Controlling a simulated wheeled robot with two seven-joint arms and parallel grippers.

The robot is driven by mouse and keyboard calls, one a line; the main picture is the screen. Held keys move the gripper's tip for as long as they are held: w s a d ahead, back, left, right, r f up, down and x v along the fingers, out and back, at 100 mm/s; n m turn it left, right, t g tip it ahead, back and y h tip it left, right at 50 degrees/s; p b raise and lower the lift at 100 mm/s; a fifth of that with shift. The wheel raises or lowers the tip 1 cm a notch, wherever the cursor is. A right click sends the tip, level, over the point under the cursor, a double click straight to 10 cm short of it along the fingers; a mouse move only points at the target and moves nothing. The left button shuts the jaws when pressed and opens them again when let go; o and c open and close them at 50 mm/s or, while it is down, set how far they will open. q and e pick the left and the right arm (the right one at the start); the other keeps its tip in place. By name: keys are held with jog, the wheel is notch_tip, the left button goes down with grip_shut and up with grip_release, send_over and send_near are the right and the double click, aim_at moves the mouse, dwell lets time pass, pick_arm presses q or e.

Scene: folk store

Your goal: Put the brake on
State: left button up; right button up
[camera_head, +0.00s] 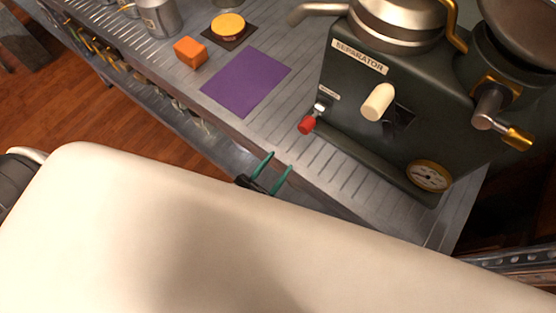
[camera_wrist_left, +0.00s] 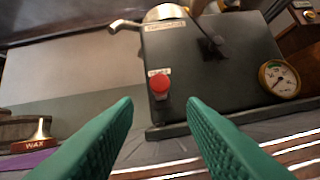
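A dark machine (camera_head: 405,105) labelled SEPARATOR stands at the right of the counter. A red knob (camera_head: 307,124) on a short metal stem sits low at its front left, under a small plate whose text I cannot read. In the left wrist view the red knob (camera_wrist_left: 160,86) is ahead, between and beyond the fingertips. My left gripper (camera_head: 272,170) has green fingers. It is open and empty at the counter's front edge, apart from the knob. It also shows in the left wrist view (camera_wrist_left: 159,108). My right gripper is not in view.
The machine has a cream handle (camera_head: 378,101), a round gauge (camera_head: 430,176) and a brass-tipped crank (camera_head: 505,127). A purple mat (camera_head: 246,82), an orange cube (camera_head: 190,52) and a yellow disc (camera_head: 228,26) are left of it. Ribbed counter (camera_head: 345,178) before the machine is clear.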

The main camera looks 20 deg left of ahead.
pick_arm(q)
jog(key=r+y+p, duration=0.1)
jog(key=r+p, duration=0.1)
jog(key=d+r+y+p, duration=0.1)
jog(key=r+p, duration=0.1)
jog(key=r+g+y+p, duration=0.1)
jog(key=r+p, duration=0.1)
jog(key=p, duration=0.1)
jog(key=shift+s+d, duration=0.2)
jog(key=shift+d, duration=0.05)
grip_shut()
notch_tip(320, 180, up, 6)
jog(key=m+g+y+p, duration=0.1)
jog(key=g+y+p, duration=0.3)
jog(key=p, duration=1)
send_over(313, 118)
jog(key=s+d, duration=0.2)
jog(key=s, duration=0.2)
jog(key=g+h, duration=0.1)
jog(key=a+f, duration=0.2)
jog(key=f, duration=0.1)
jog(key=shift+s+a+f, duration=0.1)
jog(key=shift+f, duration=0.1)
jog(key=shift+b, duration=0.3)
